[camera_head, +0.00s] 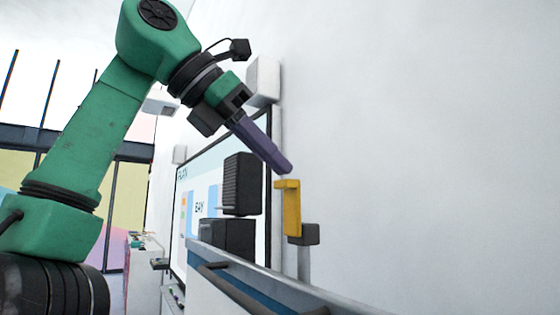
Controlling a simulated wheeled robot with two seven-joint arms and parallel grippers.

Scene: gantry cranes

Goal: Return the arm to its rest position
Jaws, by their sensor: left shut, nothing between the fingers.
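My left arm comes in from the left, green with black joints, bent high at the elbow. My left gripper (284,166) points down and to the right, with its long purple fingers shut together and nothing held. Its tips are just above and slightly left of a yellow bracket-shaped piece (291,208), apparently with a small gap, though depth is hard to judge. The yellow piece stands beside a dark grey block (304,235) on a light post. My right gripper is out of the picture.
A board with "PLAN" and "BAY" markings (205,190) hangs on the white wall behind. Black box-like units (240,185) stand in front of it. A blue and grey railing (250,280) crosses the lower middle. The right side shows bare wall (440,130).

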